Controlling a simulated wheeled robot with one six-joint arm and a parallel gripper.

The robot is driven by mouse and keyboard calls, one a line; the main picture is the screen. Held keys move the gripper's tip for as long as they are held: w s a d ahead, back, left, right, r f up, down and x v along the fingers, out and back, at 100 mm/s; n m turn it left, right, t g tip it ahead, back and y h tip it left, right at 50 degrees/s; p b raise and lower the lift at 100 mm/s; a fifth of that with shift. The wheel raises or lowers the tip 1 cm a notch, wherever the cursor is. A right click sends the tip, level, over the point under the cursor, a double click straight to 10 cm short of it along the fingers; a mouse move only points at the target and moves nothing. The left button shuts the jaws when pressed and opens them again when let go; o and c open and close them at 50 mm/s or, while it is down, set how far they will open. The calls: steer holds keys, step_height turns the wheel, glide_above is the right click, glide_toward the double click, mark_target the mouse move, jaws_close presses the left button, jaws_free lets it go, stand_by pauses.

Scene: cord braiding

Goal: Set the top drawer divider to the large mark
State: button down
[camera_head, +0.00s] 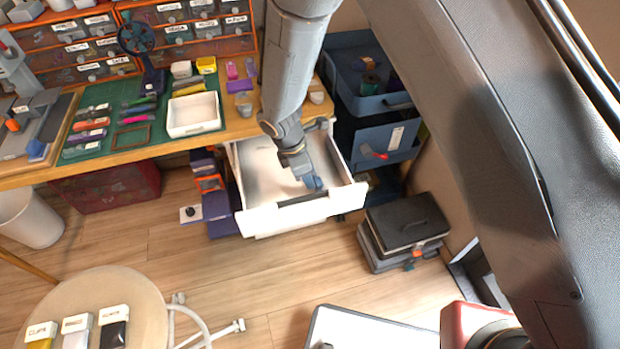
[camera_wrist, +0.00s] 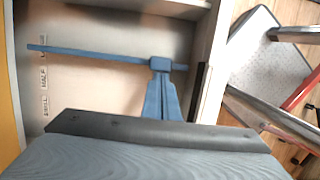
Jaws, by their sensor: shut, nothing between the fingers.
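The white top drawer (camera_head: 262,215) is pulled out below the workbench. In the wrist view, the divider (camera_wrist: 95,53) is a thin blue bar spanning the drawer (camera_wrist: 100,90). Its left end lies over the topmost of the marks (camera_wrist: 43,75), covering much of that word. The lower marks look like HALF and SMALL. My gripper (camera_wrist: 161,76) is shut and empty. Its blue fingers reach down to a blue block on the bar, towards the drawer front; I cannot tell whether they touch. In the head view, my gripper (camera_head: 312,183) is inside the drawer, and I cannot make out the divider.
The drawer walls stand close around my gripper. A blue-grey cart (camera_head: 375,105) is right of the drawer, with a black case (camera_head: 405,220) on the floor. A round stool (camera_head: 130,285) stands at the lower left. The workbench (camera_head: 145,150) above holds tools and a white tray (camera_head: 193,113).

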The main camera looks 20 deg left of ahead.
steer(key=shift+r, duration=0.15)
steer(key=shift+r+p, duration=0.5)
steer(key=shift+r, duration=0.05)
steer(key=p+v, duration=0.6)
steer(key=v, duration=0.3)
steer(key=w+d+r+m, duration=0.2)
steer(key=d+r+m, duration=0.25)
steer(key=d, duration=0.35)
steer(key=s+d+r+m+y, duration=0.1)
steer(key=d+r+m, duration=0.65)
steer(key=d, duration=0.45)
steer(key=s+d+r+m, duration=0.4)
steer(key=s+d+m, duration=0.1)
steer(key=d, duration=0.3)
steer(key=s+d+r+m+y, duration=0.1)
steer(key=s+d+r+m, duration=0.2)
steer(key=s+d+m, duration=0.3)
steer(key=shift+s+d+r+m, duration=0.2)
steer(key=shift+d+r+m, duration=0.3)
steer(key=shift+d, duration=0.55)
